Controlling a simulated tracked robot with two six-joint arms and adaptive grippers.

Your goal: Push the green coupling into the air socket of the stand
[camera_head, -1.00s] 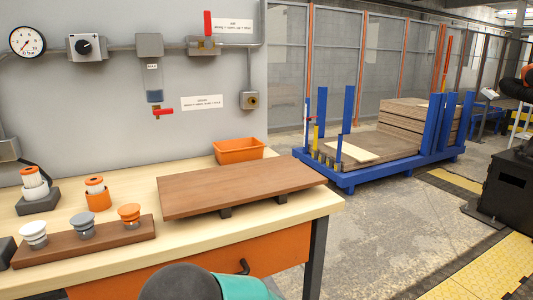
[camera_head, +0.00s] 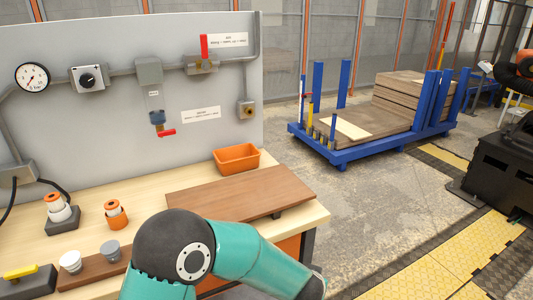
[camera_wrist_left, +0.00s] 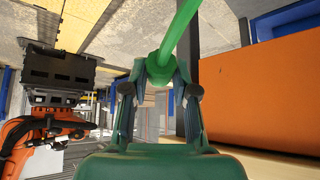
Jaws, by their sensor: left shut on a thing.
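In the left wrist view my left gripper (camera_wrist_left: 160,82) is shut on the green coupling (camera_wrist_left: 158,66). A green hose (camera_wrist_left: 182,28) runs from it towards the top of the picture. In the head view the gripper and the coupling are hidden; only teal and dark links of my arm show at the bottom. The stand's grey panel (camera_head: 100,50) rises behind the bench. A small grey box with a round brass fitting (camera_head: 247,109), which looks like the air socket, sits at its right side, well apart from my arm. My right gripper is not in view.
A brown board (camera_head: 235,192) lies on the bench, partly behind my arm. An orange bin (camera_head: 237,158) stands behind it. Stamps and rolls crowd the bench's left. A red-handled valve (camera_head: 204,50) is on the panel. A blue pallet rack (camera_head: 350,155) stands at right, with open floor between.

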